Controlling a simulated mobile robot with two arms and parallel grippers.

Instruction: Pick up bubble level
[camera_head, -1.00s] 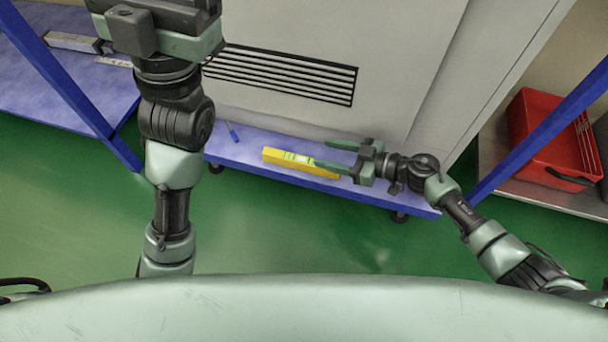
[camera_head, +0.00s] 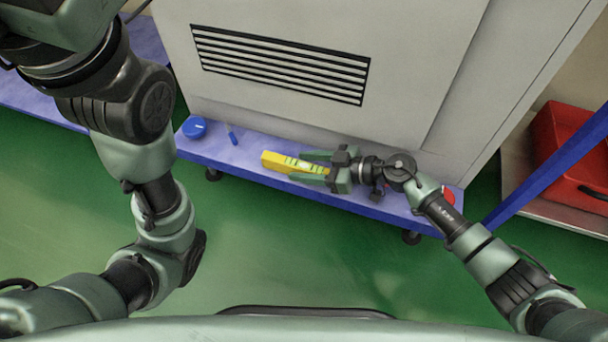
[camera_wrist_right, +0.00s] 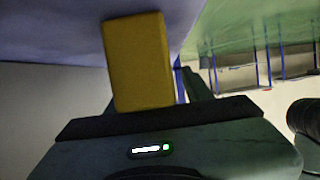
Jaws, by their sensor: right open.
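The yellow bubble level (camera_head: 282,161) lies on the blue shelf (camera_head: 235,158) at the base of the grey cabinet. In the right wrist view its yellow body (camera_wrist_right: 138,60) sits close in front of the gripper. My right gripper (camera_head: 305,166) is open, with its fingers on either side of the level's right part. I cannot tell whether the fingers touch it. The level's right end is partly hidden by the gripper. My left arm is at the left of the head view; its gripper is outside the picture.
A round blue lid (camera_head: 194,128) and a small blue pen-like item (camera_head: 233,135) lie at the shelf's left. A red round thing (camera_head: 449,195) is at its right end. The vented cabinet (camera_head: 420,60) stands behind. A red crate (camera_head: 570,150) stands at the far right.

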